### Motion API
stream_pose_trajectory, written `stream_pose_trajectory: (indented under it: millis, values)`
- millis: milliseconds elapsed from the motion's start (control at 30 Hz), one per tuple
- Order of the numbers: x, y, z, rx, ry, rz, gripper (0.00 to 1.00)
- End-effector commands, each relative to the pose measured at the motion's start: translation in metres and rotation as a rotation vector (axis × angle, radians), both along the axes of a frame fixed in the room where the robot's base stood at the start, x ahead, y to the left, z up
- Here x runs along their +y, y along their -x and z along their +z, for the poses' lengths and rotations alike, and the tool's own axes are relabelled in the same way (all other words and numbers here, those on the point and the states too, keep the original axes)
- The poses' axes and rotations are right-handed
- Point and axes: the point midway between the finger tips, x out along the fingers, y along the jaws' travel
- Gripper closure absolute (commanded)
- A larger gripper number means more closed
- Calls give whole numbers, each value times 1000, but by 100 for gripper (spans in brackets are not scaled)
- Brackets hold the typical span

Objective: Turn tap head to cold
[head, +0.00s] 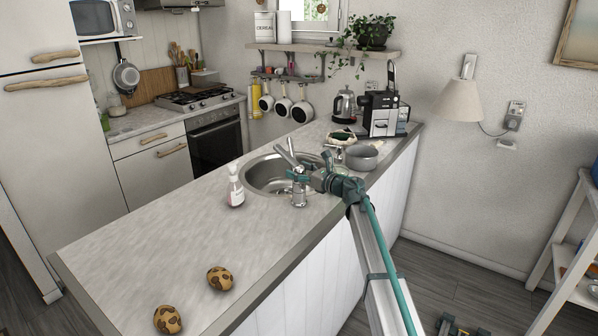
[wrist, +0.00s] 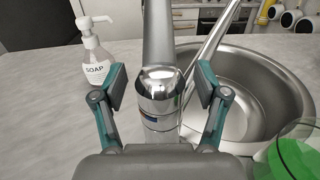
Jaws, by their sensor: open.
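The chrome tap (head: 299,192) stands upright at the near edge of the round sink. In the wrist view the tap head (wrist: 158,88) is a shiny dome with a broad grey lever (wrist: 158,35) rising from it. A thin spout (wrist: 212,52) slants up to the right over the basin. A small blue mark shows low on the tap's front. My gripper (wrist: 162,84) is open, with one finger on each side of the tap head and visible gaps between. In the head view my gripper (head: 300,173) is at the tap and partly covers it.
The sink (head: 250,178) lies just beyond the tap. A white soap bottle (head: 235,187) stands left of it, also in the wrist view (wrist: 96,62). A grey pot (head: 362,158) and coffee machine (head: 383,115) are to the right. Two spotted round objects (head: 220,278) lie on the near counter.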

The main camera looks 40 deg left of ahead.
Motion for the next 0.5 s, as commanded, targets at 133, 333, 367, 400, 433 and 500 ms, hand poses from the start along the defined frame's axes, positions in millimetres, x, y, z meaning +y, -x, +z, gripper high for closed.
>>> stream_pose_trajectory:
  millis: [133, 333, 367, 400, 433, 500]
  values:
    - [-3, 0, 0, 0, 0, -1, 27]
    - [-25, 0, 0, 0, 0, -3, 27]
    - [-30, 0, 0, 0, 0, -3, 27]
    - [-37, 0, 0, 0, 0, -2, 27]
    - [-43, 0, 0, 0, 0, -2, 27]
    - [-57, 0, 0, 0, 0, -3, 27]
